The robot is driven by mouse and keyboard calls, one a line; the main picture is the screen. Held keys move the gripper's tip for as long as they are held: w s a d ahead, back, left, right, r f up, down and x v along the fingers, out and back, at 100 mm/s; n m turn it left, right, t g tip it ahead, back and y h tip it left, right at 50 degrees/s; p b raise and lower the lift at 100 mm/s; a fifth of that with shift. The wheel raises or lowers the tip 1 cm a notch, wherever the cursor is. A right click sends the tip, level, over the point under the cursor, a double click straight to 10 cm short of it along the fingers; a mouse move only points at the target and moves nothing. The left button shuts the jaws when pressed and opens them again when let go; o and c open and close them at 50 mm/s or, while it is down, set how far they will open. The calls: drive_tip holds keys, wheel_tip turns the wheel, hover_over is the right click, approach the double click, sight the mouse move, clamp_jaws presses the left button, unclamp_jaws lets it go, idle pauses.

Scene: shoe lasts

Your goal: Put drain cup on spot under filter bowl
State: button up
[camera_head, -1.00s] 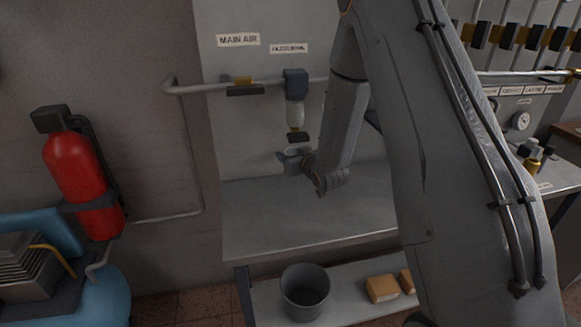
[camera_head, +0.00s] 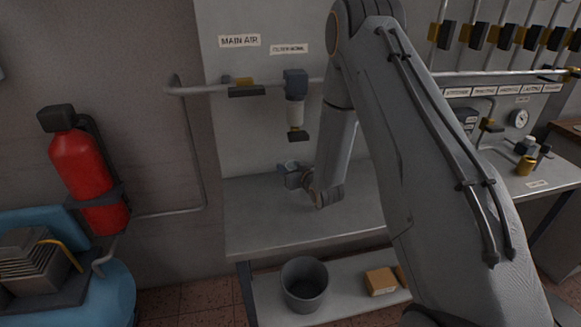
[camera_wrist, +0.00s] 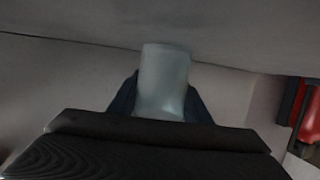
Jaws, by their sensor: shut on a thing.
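The filter bowl (camera_head: 295,116) hangs from its dark head on the air pipe, below the small label on the panel, with a black fitting under it. My gripper (camera_head: 291,177) is below the bowl, low over the grey bench top (camera_head: 255,215). It is shut on the drain cup (camera_wrist: 163,85), a pale, slightly see-through cup between the dark fingers in the wrist view. In the head view the cup is small and mostly merged with the gripper. I cannot tell whether the cup touches the bench. No marked spot is visible under the bowl.
A grey bin (camera_head: 304,284) and a cardboard box (camera_head: 380,281) sit on the lower shelf. A red extinguisher (camera_head: 82,165) is on the wall at left. The pipe (camera_head: 205,89) with a yellow-and-black valve runs above the bench. The bench's left part is clear.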

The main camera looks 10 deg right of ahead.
drive_tip(key=shift+f, duration=0.2)
drive_tip(key=o, duration=1.1)
drive_tip(key=shift+r, duration=0.1)
